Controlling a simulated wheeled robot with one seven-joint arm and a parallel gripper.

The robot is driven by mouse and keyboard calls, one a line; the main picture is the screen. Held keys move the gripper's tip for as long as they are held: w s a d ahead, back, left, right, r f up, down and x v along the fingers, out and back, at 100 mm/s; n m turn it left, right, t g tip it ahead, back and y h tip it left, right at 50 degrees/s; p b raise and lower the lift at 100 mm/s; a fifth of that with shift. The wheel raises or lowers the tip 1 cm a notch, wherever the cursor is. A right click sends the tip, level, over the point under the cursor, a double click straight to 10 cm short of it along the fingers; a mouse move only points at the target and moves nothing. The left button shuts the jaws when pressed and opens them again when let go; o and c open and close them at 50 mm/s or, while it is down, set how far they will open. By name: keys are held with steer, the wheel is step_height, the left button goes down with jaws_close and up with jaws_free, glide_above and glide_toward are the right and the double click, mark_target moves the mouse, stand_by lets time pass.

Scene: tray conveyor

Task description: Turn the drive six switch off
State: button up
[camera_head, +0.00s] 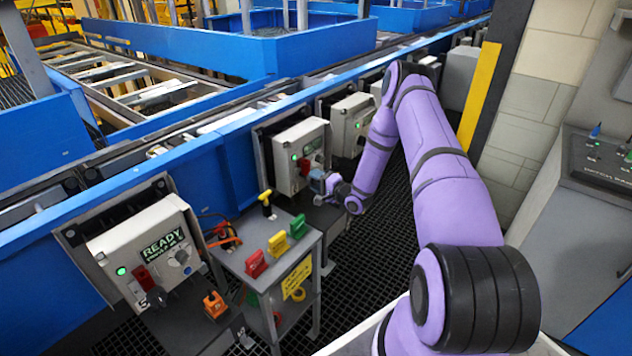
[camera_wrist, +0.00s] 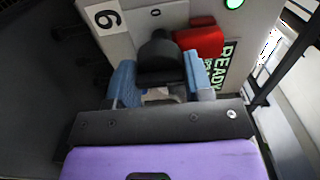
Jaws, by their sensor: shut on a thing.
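The drive six switch is a black knob (camera_wrist: 158,58) on a pale grey control box (camera_head: 293,160). A white label with a 6 (camera_wrist: 107,17) sits beside it in the wrist view, and a small 0 mark shows above it. My gripper (camera_head: 322,184) is at the lower right of the box front in the head view. In the wrist view its blue fingers (camera_wrist: 160,84) are on both sides of the knob, shut on it. My gripper hides the knob in the head view.
A red part (camera_wrist: 200,42) sits close beside the knob, next to a READY display (camera_wrist: 226,68). The box's green lamp (camera_wrist: 234,3) is lit. A nearer READY box (camera_head: 150,245) and a cart (camera_head: 262,262) with coloured tags stand at left.

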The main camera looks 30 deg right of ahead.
steer(key=n, duration=0.4)
steer(key=shift+n, duration=0.4)
steer(key=n, duration=0.4)
steer(key=shift+n, duration=0.3)
steer(key=n, duration=0.4)
steer(key=shift+f+n, duration=0.1)
steer(key=shift+n, duration=2)
steer(key=shift+s, duration=0.1)
steer(key=o, duration=0.9)
